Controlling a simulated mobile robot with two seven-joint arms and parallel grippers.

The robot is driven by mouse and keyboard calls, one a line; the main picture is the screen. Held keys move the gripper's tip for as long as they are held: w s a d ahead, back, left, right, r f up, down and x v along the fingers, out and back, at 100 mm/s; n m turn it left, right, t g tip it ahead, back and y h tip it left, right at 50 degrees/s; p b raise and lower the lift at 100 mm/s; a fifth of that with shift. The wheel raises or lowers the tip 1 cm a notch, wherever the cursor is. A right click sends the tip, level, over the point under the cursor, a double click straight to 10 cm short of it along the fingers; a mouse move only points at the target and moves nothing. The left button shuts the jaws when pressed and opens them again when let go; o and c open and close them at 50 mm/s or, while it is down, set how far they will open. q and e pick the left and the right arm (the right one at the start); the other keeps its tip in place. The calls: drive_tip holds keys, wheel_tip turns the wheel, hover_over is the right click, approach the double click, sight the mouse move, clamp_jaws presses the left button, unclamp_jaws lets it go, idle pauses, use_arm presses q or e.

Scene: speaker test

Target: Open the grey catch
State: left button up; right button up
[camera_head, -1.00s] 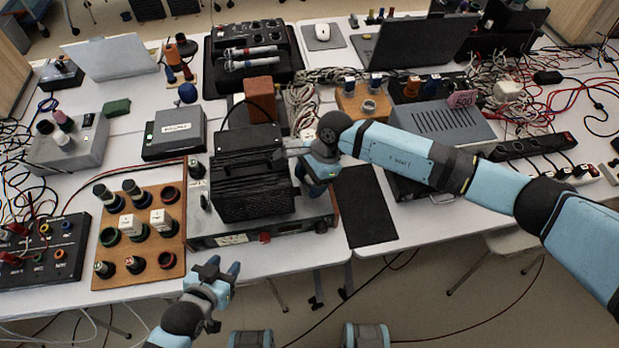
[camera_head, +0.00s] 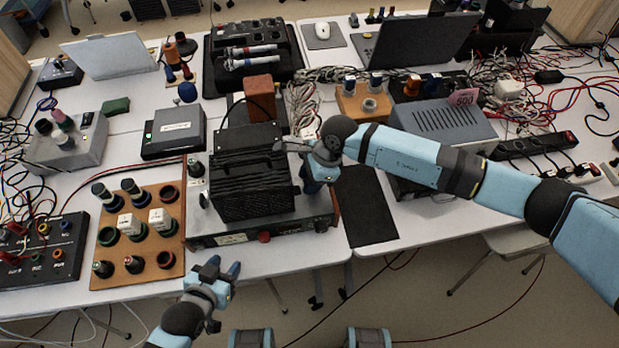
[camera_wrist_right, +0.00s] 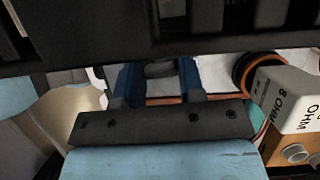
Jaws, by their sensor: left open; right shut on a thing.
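A black finned box (camera_head: 252,185) sits on a wide dark unit (camera_head: 215,238) at the table's front. My right gripper (camera_head: 308,183) points down at the box's right side. In the right wrist view its two blue fingers (camera_wrist_right: 158,82) are shut on a small grey piece, which looks like the grey catch (camera_wrist_right: 160,70), just under a black edge. The catch is hidden in the head view. My left gripper (camera_head: 216,270) is open and empty in front of the table edge, away from the box.
A wooden board (camera_head: 140,258) with several sockets and white blocks lies left of the box. A white 8 ohm block (camera_wrist_right: 292,98) is close to the right gripper in the wrist view. A brown block (camera_head: 260,92) stands behind the box. A black mat (camera_head: 368,215) lies bare to its right.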

drive_tip(key=o, duration=0.9)
drive_tip(key=shift+o, duration=0.2)
use_arm(q)
drive_tip(key=shift+f+b, duration=0.65)
drive_tip(key=shift+b, duration=0.1)
use_arm(e)
drive_tip(key=v, duration=1.4)
drive_tip(key=shift+f, duration=0.15)
